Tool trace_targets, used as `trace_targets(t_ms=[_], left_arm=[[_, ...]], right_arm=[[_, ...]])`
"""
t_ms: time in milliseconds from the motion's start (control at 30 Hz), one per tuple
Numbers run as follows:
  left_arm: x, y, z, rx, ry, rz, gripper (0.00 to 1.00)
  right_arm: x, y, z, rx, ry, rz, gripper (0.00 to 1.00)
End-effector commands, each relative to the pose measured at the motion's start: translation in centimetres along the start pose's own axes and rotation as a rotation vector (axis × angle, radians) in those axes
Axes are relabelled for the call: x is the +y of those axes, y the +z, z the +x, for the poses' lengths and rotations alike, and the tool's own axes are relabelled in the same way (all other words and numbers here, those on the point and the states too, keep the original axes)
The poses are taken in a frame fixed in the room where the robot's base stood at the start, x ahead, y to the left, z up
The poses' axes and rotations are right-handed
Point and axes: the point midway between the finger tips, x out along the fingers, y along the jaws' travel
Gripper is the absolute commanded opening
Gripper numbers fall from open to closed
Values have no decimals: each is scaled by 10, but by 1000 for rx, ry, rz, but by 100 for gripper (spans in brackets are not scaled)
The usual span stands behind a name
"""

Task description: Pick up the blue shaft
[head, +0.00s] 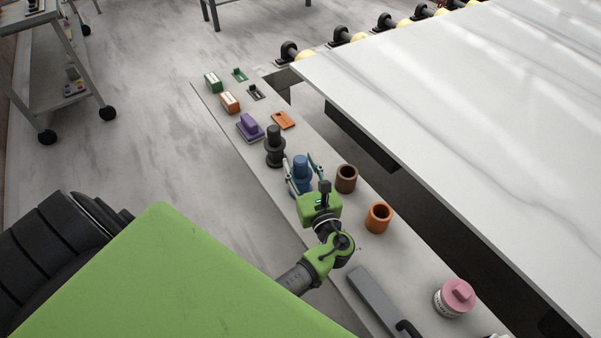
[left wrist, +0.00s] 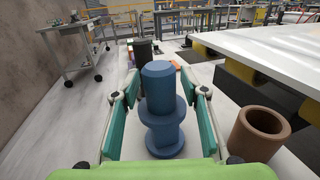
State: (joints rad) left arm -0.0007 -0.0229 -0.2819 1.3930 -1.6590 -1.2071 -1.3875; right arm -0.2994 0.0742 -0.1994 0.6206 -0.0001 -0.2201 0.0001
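The blue shaft (head: 301,168) stands upright on the narrow grey ledge, with a flange around its middle. My left gripper (head: 303,172) is around it, one finger on each side. In the left wrist view the blue shaft (left wrist: 160,100) stands between the two green-padded fingers of the left gripper (left wrist: 161,115), with a visible gap on both sides. The gripper is open and does not appear to touch the shaft. My right gripper is not in view.
A black shaft (head: 274,146) stands just behind the blue one. A brown ring (head: 346,178) and an orange ring (head: 379,217) stand to the right. A purple block (head: 250,128) lies farther back. The white stone slab (head: 450,100) borders the ledge's right side.

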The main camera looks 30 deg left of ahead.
Motion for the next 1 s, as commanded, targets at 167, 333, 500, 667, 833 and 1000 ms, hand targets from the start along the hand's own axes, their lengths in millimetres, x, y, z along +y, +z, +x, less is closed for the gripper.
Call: trace_targets(t_ms=[167,333,500,667,833,1000], left_arm=[[0,0,0,0,0,0,0],[0,1,0,-2,0,-1,0],[0,2,0,-1,0,-2,0],[0,11,0,-2,1,-4,0],[2,37,-4,-3,1,-7,0],[17,71,-30,0,1,-6,0]], right_arm=[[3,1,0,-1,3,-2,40],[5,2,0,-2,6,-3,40],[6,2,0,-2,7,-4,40],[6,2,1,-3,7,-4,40],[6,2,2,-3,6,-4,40],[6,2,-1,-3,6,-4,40]])
